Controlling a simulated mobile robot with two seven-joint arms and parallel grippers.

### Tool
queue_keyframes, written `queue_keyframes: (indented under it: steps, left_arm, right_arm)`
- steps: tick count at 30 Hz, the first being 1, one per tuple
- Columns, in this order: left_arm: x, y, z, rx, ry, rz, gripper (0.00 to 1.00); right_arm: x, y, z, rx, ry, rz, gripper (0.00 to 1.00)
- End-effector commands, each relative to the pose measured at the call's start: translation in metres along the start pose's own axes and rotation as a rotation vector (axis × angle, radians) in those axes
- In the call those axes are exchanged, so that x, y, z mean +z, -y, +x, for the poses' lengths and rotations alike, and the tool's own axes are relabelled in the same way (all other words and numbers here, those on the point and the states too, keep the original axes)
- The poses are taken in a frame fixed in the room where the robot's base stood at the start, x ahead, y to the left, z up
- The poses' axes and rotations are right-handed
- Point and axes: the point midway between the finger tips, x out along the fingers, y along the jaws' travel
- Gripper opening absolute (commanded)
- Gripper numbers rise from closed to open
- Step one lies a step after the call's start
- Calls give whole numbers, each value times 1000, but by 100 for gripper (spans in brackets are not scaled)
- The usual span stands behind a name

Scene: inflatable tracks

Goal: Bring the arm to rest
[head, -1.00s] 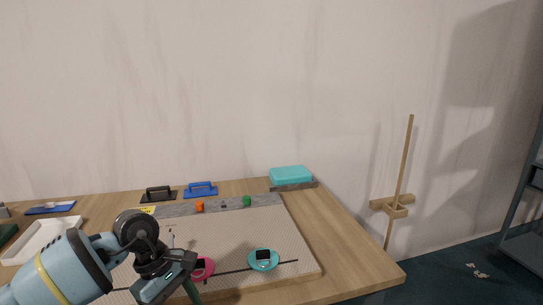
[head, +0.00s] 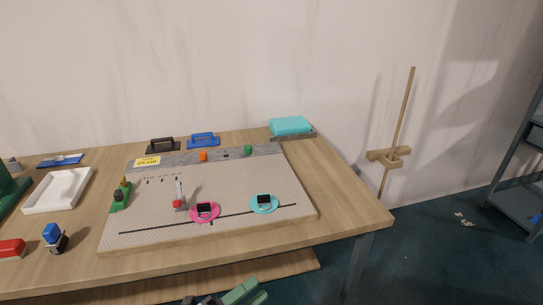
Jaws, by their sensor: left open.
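My left gripper (head: 236,293) shows only in part at the bottom edge of the head view, below the table's front edge. It is open, and I see nothing held in it. The rest of my left arm is out of view. My right gripper is not in view. The wooden table (head: 345,210) carries a pale textured board (head: 240,185) with a grey strip at its back. On the board sit a pink disc (head: 205,219) and a teal disc (head: 264,210), each with a small dark block on top, apart from my gripper.
A small upright tool (head: 180,198) and a green piece (head: 121,197) stand on the board. A white tray (head: 58,190), a blue-topped bottle (head: 53,238) and a red block (head: 12,249) are at left. A lower wooden shelf (head: 290,266) lies under the table.

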Motion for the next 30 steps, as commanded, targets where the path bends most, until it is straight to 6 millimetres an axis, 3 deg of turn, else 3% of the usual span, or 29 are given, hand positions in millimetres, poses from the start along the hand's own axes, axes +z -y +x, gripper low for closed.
queue_keyframes:
  steps: [6,10,15,21,25,30]
  left_arm:
    - [11,-45,-72,65,424,-514,53]
    - [4,-78,-130,102,680,-810,53]
    - [-29,-119,-215,141,1018,-1173,53]
    - [-79,-143,-292,165,1320,-1462,53]
    - [-96,-147,-314,167,1412,-1545,53]
    - [-101,-149,-319,168,1435,-1566,53]
  right_arm:
    - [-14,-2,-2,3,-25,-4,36]
    - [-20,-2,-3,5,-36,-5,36]
    - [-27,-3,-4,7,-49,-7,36]
    - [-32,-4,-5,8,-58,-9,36]
    - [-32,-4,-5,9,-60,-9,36]
    - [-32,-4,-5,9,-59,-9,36]
